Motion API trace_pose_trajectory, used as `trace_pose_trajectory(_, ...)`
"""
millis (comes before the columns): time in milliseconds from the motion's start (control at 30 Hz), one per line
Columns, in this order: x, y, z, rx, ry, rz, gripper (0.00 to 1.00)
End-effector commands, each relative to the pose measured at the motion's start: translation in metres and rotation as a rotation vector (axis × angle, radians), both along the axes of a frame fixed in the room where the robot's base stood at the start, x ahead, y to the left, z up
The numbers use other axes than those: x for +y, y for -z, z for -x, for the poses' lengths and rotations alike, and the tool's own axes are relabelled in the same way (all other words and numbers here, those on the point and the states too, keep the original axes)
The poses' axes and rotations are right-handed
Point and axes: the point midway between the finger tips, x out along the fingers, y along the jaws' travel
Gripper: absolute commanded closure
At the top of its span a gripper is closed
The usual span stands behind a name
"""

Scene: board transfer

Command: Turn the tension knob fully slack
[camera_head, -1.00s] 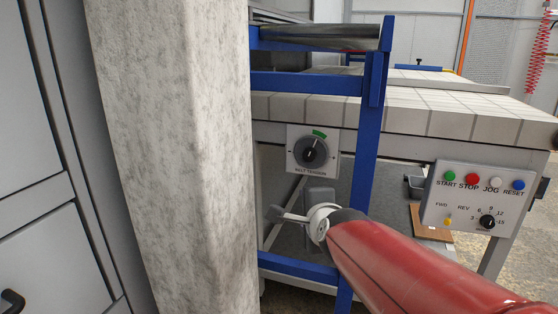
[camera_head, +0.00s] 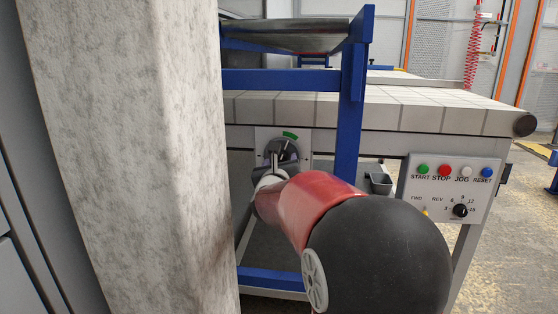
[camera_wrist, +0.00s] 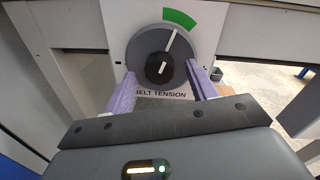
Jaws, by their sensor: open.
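The tension knob (camera_wrist: 160,70) is a dark round dial with a black centre and a white pointer line, on a light plate marked BELT TENSION. In the wrist view its pointer aims up and slightly right, toward the left part of a green arc (camera_wrist: 180,18). My gripper (camera_wrist: 164,85) is open, with one purple finger at the lower left of the dial and one at its lower right. I cannot tell whether the fingers touch it. In the head view my arm covers the lower part of the knob (camera_head: 291,152), and the gripper shows only partly before it.
A control box (camera_head: 450,187) with coloured buttons and a small dial is at right. A blue frame post (camera_head: 350,110) stands just right of the knob. A large pale stone-like column (camera_head: 130,150) stands close at left. A tiled conveyor table (camera_head: 400,112) is above.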

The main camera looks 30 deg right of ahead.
Motion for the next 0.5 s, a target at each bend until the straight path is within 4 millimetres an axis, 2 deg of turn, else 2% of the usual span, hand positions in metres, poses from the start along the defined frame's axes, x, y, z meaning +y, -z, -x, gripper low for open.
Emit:
trace_pose_trajectory(133,-0.0062,-0.0003,-0.0108,0.001,-0.001,0.002,0.43)
trace_pose_trajectory(433,-0.0072,0.0002,-0.0129,0.001,-0.001,0.002,0.43)
trace_pose_trajectory(500,-0.0072,0.0002,-0.0129,0.001,-0.002,0.001,0.52)
